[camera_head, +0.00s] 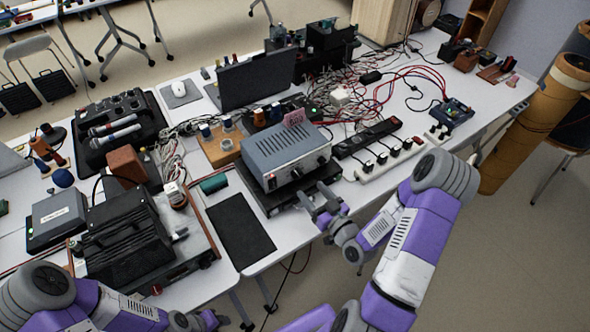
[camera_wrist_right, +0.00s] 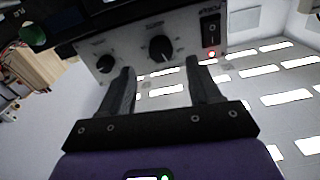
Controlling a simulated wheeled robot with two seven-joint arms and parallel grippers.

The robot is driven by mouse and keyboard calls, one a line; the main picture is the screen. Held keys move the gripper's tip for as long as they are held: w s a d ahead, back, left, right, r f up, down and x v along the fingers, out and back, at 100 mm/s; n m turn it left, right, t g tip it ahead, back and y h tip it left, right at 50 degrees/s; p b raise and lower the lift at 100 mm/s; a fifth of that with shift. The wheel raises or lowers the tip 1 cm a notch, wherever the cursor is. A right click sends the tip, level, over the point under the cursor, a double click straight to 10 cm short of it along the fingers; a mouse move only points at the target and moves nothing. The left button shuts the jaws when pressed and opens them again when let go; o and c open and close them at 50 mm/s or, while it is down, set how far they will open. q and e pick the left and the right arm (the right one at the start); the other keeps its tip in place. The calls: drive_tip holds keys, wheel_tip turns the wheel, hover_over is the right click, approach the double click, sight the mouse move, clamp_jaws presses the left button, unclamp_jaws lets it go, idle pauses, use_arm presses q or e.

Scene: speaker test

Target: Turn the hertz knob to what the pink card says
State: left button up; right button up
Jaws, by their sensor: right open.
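A grey metal box (camera_head: 272,147) with a vented top stands on the table, its front panel turned toward my right gripper. The pink card (camera_head: 294,117) stands at its back edge; its writing is too small to read. In the right wrist view the panel shows a large black knob (camera_wrist_right: 162,48), a smaller black knob (camera_wrist_right: 105,63), and a switch with a lit red lamp (camera_wrist_right: 211,54). Their labels are unreadable. My right gripper (camera_head: 318,200) is open and empty before the panel, the large knob between its fingertips in view. My left gripper (camera_head: 207,320) shows only partly.
The box rests on a flat black unit (camera_head: 280,199). A black mat (camera_head: 240,229) lies to the left. A white power strip (camera_head: 392,158) with plugs is to the right, and tangled cables (camera_head: 345,100) and a laptop (camera_head: 257,80) are behind.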

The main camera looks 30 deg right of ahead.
sight(299, 176)
drive_tip(key=shift+w+a+r, duration=0.1)
drive_tip(key=shift+w+a, duration=0.05)
drive_tip(key=shift+w, duration=1.4)
drive_tip(key=shift+w+a, duration=0.15)
drive_tip(key=shift+w, duration=1.4)
drive_tip(key=shift+c, duration=0.4)
drive_tip(key=c, duration=1)
